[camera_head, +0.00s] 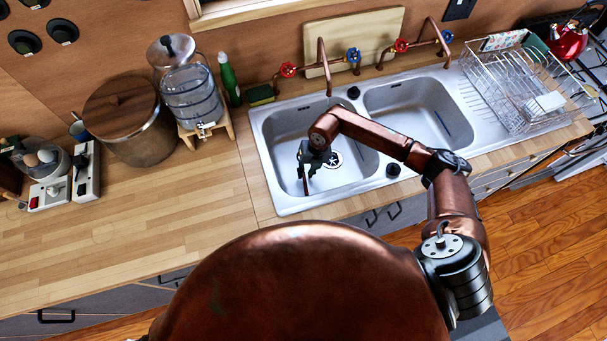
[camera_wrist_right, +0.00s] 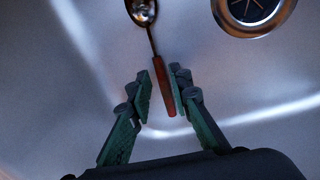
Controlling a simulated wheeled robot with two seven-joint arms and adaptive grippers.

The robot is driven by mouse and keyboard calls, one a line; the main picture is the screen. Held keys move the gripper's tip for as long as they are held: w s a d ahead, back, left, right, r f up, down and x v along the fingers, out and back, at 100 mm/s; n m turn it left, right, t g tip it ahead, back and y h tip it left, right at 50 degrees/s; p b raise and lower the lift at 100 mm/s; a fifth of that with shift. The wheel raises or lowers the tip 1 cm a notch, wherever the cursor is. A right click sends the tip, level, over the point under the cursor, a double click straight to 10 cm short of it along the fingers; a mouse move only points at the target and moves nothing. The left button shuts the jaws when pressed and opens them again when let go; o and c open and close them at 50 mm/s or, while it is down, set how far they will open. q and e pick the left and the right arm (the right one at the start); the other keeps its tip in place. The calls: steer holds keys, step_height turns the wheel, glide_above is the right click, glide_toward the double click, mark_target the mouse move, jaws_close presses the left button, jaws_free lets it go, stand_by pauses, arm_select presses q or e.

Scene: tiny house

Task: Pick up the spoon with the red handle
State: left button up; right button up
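The spoon with the red handle (camera_wrist_right: 163,85) shows in the right wrist view inside the sink basin. Its metal bowl (camera_wrist_right: 142,10) points to the top of that view and its red-brown handle points toward my gripper. My right gripper (camera_wrist_right: 160,92) is partly open, with one finger on each side of the handle. A narrow gap shows on the left of the handle; I cannot tell whether the right finger touches it. In the head view my right gripper (camera_head: 308,165) is down in the left basin (camera_head: 285,125). My left gripper is not in view.
The drain (camera_wrist_right: 254,10) lies close to the right of the spoon. Copper taps (camera_head: 322,65) stand behind the sink. A dish rack (camera_head: 515,95) is at the right, and a glass dispenser (camera_head: 190,95) and large pot (camera_head: 128,120) at the left. The left counter's front is clear.

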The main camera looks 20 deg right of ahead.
steer(key=shift+a+f, duration=0.1)
steer(key=shift+f, duration=0.55)
steer(key=shift+c, duration=0.3)
jaws_close()
